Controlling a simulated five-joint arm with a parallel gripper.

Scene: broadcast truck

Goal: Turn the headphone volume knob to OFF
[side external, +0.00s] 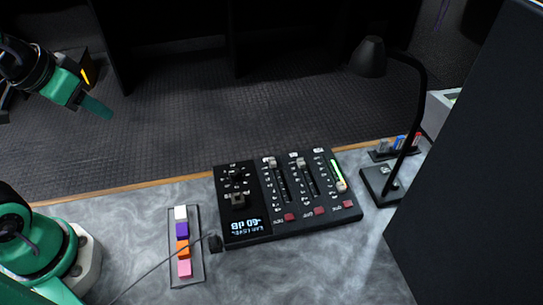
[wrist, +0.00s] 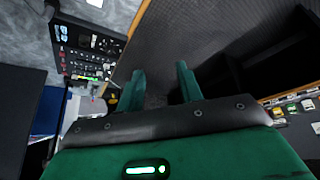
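The black mixer panel (side external: 262,228) lies on the grey desk in the side view. A dark knob (side external: 238,198) stands at its left, below a ring of white marks; the marks are too small to read, so its setting is unclear. A display (side external: 245,227) in front of it shows what looks like -60 dB, upside down. The panel also shows at the upper left of the wrist view (wrist: 88,58). My gripper (side external: 103,110) is raised at the upper left, well away from the panel. In the wrist view its green fingers (wrist: 162,84) are apart with nothing between them.
A tray (side external: 188,280) of coloured blocks lies left of the panel, with a cable nearby. A black desk lamp (side external: 370,58) stands to its right. A large dark box (side external: 470,180) blocks the right side. The air between my gripper and the panel looks clear.

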